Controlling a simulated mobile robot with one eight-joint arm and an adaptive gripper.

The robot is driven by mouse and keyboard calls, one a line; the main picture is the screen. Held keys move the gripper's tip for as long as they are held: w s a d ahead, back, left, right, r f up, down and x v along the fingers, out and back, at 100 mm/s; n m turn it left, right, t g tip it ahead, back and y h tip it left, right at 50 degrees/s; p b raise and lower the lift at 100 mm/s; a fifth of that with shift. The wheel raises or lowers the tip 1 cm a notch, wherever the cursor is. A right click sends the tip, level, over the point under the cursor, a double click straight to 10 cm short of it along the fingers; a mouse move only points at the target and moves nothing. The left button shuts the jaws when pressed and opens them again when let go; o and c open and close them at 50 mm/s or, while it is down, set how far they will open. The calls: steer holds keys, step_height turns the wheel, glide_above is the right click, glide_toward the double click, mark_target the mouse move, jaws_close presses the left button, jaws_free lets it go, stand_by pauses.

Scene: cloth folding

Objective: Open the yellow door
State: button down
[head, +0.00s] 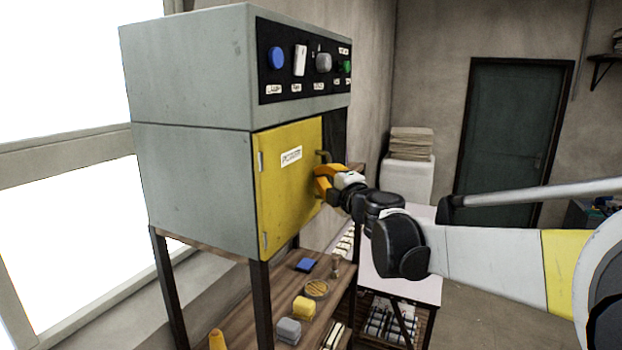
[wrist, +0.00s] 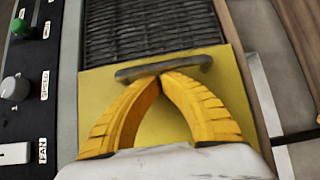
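The yellow door (head: 286,190) is on the front of a grey cabinet, hinged at its left edge in the head view. It looks closed or nearly so; I cannot tell if there is a slight gap. Its grey bar handle (wrist: 165,66) is near the free edge and shows in the head view (head: 323,156). My gripper (head: 322,182) has orange-yellow fingers. In the wrist view its fingertips (wrist: 160,80) meet each other at the middle of the bar. They are not clasped across the bar; whether they reach behind it is unclear.
A dark mesh panel (wrist: 145,28) lies beyond the door's free edge. A control panel (head: 305,65) with knobs is above the door. A wooden shelf (head: 262,312) below holds several small items. A white table (head: 412,262) stands behind my arm.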

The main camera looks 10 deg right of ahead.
steer(key=shift+w+a, duration=0.1)
steer(key=shift+w, duration=0.2)
steer(key=shift+s, duration=0.1)
